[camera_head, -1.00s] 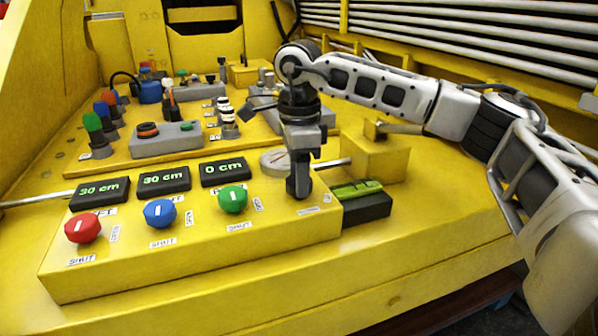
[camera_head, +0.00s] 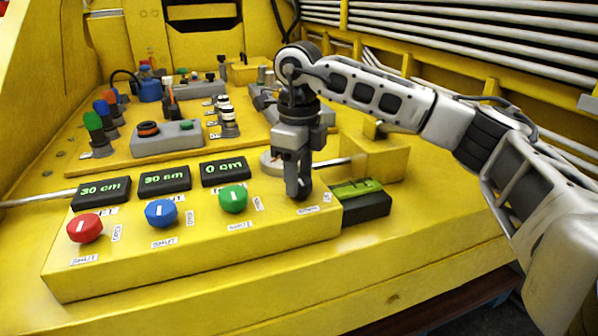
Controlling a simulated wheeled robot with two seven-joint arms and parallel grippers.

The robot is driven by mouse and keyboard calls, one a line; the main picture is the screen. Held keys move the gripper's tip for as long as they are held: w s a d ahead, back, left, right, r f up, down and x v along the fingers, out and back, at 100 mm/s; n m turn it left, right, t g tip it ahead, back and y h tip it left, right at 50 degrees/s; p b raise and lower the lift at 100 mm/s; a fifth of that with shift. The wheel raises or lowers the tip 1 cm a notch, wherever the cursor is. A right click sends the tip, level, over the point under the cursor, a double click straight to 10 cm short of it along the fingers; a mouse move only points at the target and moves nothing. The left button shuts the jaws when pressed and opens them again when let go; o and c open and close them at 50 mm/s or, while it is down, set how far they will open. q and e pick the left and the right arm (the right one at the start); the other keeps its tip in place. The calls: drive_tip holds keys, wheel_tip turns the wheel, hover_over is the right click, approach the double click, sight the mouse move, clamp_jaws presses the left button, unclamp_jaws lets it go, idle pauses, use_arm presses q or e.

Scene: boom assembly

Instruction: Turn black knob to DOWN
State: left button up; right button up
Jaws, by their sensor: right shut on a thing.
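My right gripper (camera_head: 298,188) points down at the right end of the front yellow panel (camera_head: 200,255), to the right of the green knob. Its fingers are shut on the black knob, which they hide almost wholly, so I cannot read its pointer. A small white label (camera_head: 308,211) shows just in front of the fingers, too small to read. A round gauge (camera_head: 269,164) sits behind the fingers, partly covered. My left gripper is not in view.
Red (camera_head: 85,228), blue (camera_head: 161,213) and green (camera_head: 233,199) knobs stand left of my gripper. Behind them, displays read 30 cm (camera_head: 101,192), 30 cm (camera_head: 164,180) and 0 cm (camera_head: 225,171). A black box with a green top (camera_head: 362,196) lies close on the right.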

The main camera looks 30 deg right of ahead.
idle(0.4)
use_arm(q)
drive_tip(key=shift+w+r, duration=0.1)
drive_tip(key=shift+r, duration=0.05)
use_arm(e)
drive_tip(key=o, duration=1)
use_arm(q)
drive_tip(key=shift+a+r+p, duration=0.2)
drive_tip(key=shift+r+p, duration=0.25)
drive_tip(key=shift+p, duration=0.8)
use_arm(e)
wheel_tip(320, 180, up, 16)
